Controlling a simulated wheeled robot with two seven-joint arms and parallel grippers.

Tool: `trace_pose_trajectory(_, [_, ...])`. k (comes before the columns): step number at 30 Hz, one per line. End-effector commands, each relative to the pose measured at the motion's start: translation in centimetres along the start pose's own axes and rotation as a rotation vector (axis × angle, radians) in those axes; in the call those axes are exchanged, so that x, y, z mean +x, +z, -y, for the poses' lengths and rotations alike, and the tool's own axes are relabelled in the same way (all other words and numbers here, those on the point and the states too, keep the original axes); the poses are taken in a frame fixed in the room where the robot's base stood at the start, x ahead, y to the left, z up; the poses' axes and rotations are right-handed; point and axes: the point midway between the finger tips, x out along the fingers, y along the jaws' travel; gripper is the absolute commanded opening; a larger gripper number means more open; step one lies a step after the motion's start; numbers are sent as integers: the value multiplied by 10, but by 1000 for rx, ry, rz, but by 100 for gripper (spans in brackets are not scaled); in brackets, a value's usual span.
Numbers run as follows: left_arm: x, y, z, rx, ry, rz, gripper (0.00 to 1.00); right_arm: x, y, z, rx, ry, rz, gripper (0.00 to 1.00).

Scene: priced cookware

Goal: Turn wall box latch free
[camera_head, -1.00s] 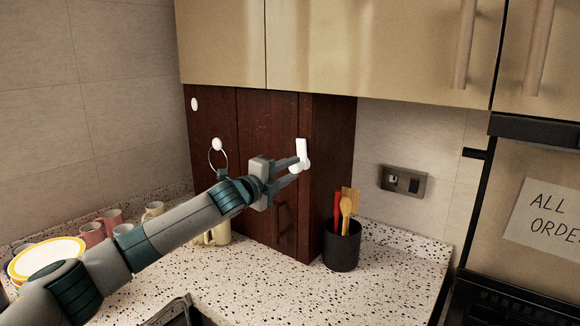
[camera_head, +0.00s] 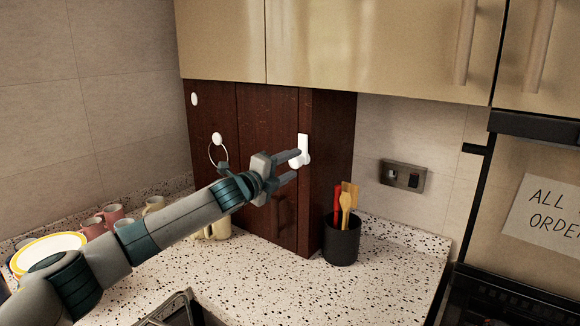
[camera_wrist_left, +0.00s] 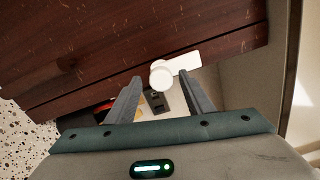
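The wall box (camera_head: 268,150) is a dark red-brown wooden cabinet under the upper cupboards, with its door shut. Its white latch (camera_head: 304,150) is a flat bar standing upright on the front near the right edge, with a round knob at its lower end. In the left wrist view the knob (camera_wrist_left: 161,74) shows between the two spread fingertips, and the bar (camera_wrist_left: 188,63) points right. I cannot tell whether either finger touches. My right gripper is not in view.
A black holder (camera_head: 341,243) with utensils stands right of the box. Cups (camera_head: 153,204) and a yellow-rimmed plate (camera_head: 46,252) sit on the speckled counter (camera_head: 280,290) at left.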

Motion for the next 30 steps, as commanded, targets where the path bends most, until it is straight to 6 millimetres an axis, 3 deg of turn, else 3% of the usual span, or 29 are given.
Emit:
trace_pose_trajectory(8, [-3,0,0,-1,-1,0,48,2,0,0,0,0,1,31])
trace_pose_trajectory(14, [-16,1,-1,-1,-2,0,48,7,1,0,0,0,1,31])
trace_pose_trajectory(20, [-42,1,-2,1,-1,1,48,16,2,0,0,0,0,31])
trace_pose_trajectory(30, [-100,1,-3,1,-2,1,48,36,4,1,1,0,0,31])
